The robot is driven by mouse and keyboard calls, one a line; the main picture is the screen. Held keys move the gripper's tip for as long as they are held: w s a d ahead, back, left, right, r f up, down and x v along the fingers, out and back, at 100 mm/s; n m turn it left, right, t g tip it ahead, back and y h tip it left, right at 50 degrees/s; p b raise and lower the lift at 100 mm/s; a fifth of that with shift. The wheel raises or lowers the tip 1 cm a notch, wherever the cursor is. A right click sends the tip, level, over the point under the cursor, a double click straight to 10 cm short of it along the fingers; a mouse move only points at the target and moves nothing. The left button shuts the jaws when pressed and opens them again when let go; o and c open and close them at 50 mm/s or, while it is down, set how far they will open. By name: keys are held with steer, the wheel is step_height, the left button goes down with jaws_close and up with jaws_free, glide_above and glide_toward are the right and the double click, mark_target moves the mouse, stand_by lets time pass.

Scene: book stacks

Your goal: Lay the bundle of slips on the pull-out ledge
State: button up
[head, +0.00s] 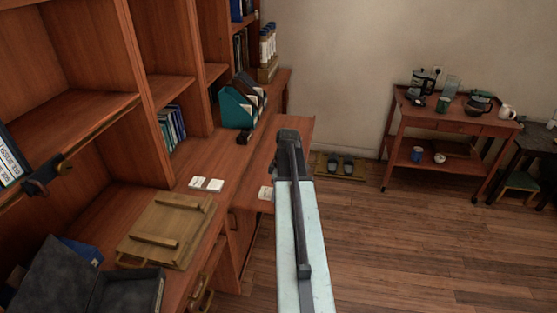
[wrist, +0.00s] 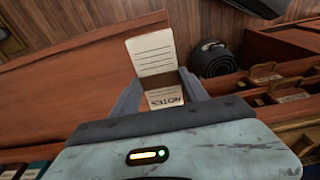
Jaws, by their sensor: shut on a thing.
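My gripper (wrist: 160,92) is shut on the bundle of slips (wrist: 165,97), a small pale bundle marked NOTES, in the wrist view. In the head view my arm hides the fingertips, and a white piece (head: 266,192) shows just left of the arm. The pull-out ledge (head: 296,128) is a reddish board sticking out from the shelf unit. It also appears as the wooden board (wrist: 70,90) in the wrist view. I cannot tell whether the bundle touches it.
Two white cards (head: 206,184) lie on the desk beside a wooden board with handles (head: 165,230). A teal file holder (head: 240,105) stands behind. Card drawers (wrist: 265,80) and a dark round object (wrist: 215,60) are right in the wrist view. Open floor lies right.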

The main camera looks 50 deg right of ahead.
steer(key=shift+w+a, duration=0.1)
steer(key=shift+w, duration=0.1)
steer(key=shift+w+d, duration=0.2)
steer(key=w+d, duration=0.3)
steer(key=w+d+f, duration=0.1)
steer(key=w+d, duration=0.2)
steer(key=d, duration=0.1)
steer(key=w+d+b, duration=0.1)
steer(key=w+d, duration=0.2)
steer(key=w, duration=0.1)
steer(key=shift+w+d+f, duration=0.1)
steer(key=shift+d+f, duration=0.1)
steer(key=shift+d, duration=0.05)
steer(key=f+b, duration=0.4)
steer(key=shift+w+d, duration=0.25)
steer(key=shift+d, duration=0.05)
steer(key=shift+r, duration=0.25)
steer(key=shift+f, duration=0.25)
steer(key=o, duration=1.4)
steer(key=shift+r, duration=0.1)
